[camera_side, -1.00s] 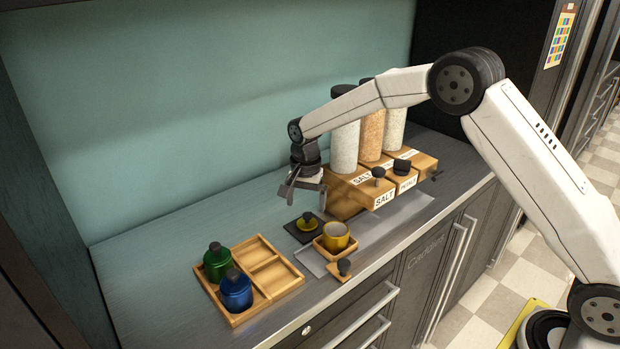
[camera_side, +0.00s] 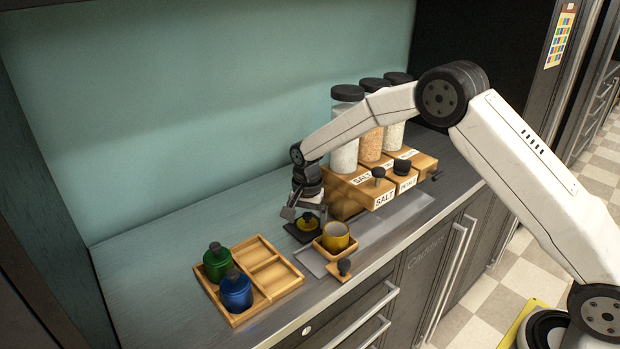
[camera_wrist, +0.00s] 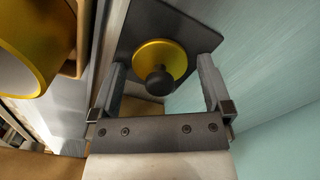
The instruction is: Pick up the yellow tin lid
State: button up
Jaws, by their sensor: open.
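The yellow tin lid (camera_side: 306,222) lies on a dark square pad (camera_side: 294,234), and its round black knob points up. In the wrist view the lid (camera_wrist: 150,55) shows between and just beyond the fingertips, with the dark pad (camera_wrist: 135,32) under it. My gripper (camera_side: 305,214) is open and empty, low over the pad. In the wrist view its two fingers (camera_wrist: 161,75) stand apart on either side of the lid's knob; I cannot tell whether they touch anything. The open yellow tin (camera_side: 335,236) sits in a small wooden tray beside the pad.
A wooden tray (camera_side: 284,281) with compartments holds a green bottle (camera_side: 217,264) and a blue bottle (camera_side: 236,292). A wooden block with a black knob (camera_side: 343,268) lies near the counter's front edge. Wooden salt and mint boxes and tall jars (camera_side: 345,150) stand behind.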

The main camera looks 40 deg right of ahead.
aim_at(307, 214)
jog(key=c, duration=1.1)
jog(key=shift+r, duration=0.15)
jog(key=shift+r, duration=0.5)
notch_tip(307, 214, up, 2)
jog(key=shift+r, duration=0.1)
jog(key=shift+s+d+r, duration=0.1)
jog(key=shift+s+r, duration=1.5)
jog(key=shift+s, duration=0.75)
jog(key=shift+s+d+r, duration=0.15)
jog(key=shift+s+r, duration=1.4)
jog(key=shift+s, duration=0.75)
jog(key=shift+s+d+r, duration=0.1)
jog(key=shift+s+r, duration=1.5)
jog(key=shift+s, duration=0.75)
